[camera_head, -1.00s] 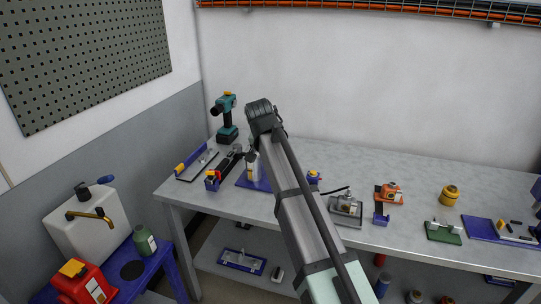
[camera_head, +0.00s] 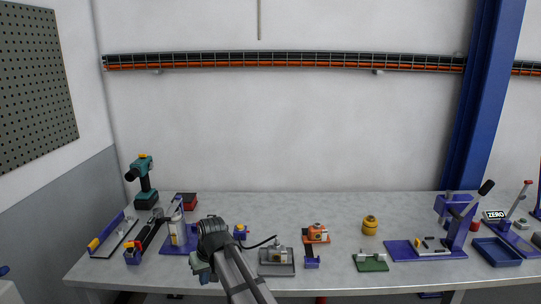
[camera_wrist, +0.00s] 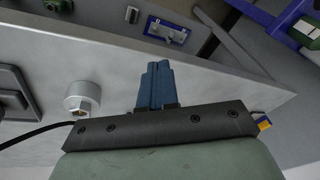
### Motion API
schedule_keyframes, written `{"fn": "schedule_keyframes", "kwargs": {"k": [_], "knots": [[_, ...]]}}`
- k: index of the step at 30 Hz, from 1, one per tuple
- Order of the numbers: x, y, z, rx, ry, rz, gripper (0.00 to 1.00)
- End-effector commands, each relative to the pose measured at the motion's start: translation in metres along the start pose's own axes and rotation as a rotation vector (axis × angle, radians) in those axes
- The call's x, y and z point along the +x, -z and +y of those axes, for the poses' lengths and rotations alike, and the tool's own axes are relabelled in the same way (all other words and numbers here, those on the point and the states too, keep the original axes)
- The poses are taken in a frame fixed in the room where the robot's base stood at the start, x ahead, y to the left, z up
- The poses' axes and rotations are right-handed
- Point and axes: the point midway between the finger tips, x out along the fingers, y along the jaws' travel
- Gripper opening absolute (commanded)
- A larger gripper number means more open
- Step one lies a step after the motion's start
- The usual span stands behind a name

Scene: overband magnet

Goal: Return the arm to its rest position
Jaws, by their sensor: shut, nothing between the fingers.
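My gripper (camera_wrist: 157,84) shows in the wrist view with its two blue fingers pressed together and nothing between them. It points past the front edge of the grey workbench (camera_wrist: 200,66), over the floor side. In the head view my arm rises from the bottom edge and bends over at a dark joint in front of the bench's left part. The greenish hand hangs below that joint, and its fingertips cannot be made out there.
Near my arm on the bench (camera_head: 330,208) are a purple fixture (camera_head: 178,232), a grey fixture with a cable (camera_head: 276,257) and an orange device (camera_head: 316,233). A teal drill (camera_head: 143,180) stands at the back left. A purple lever press (camera_head: 458,225) stands at the right.

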Motion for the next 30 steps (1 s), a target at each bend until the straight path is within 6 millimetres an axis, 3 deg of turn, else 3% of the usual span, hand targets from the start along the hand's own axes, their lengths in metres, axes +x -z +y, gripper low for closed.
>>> {"fn": "schedule_keyframes", "kwargs": {"k": [1, 12, 23, 30], "knots": [[0.014, -0.023, 0.006, -0.028, 0.039, -0.022, 0.00], [0.086, -0.139, 0.068, -0.025, 0.234, -0.124, 0.00], [0.165, -0.234, 0.122, 0.145, 0.185, -0.256, 0.00], [0.211, -0.306, 0.149, 0.258, 0.137, -0.348, 0.00]]}}
